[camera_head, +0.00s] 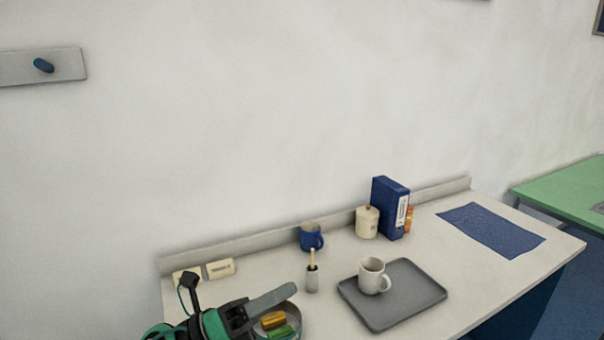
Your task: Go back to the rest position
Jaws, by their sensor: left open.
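My left gripper (268,304) comes in at the bottom left, green and black with a long grey finger. It is open, and one finger shows clearly; the other is hard to make out. It is over the near left part of the pale table (440,315), in front of a round dish (296,314). The dish holds a yellow-orange piece (273,320) and a green piece (279,332). The gripper hides part of the dish, and I cannot tell whether they touch. Nothing shows held in the gripper. My right gripper is out of view.
A grey tray (415,292) bears a white mug (371,276). A small holder (312,280), blue mug (310,238), cream jar (366,223) and blue box (388,205) stand behind. A blue mat (490,230) lies at right. The wall closes the back.

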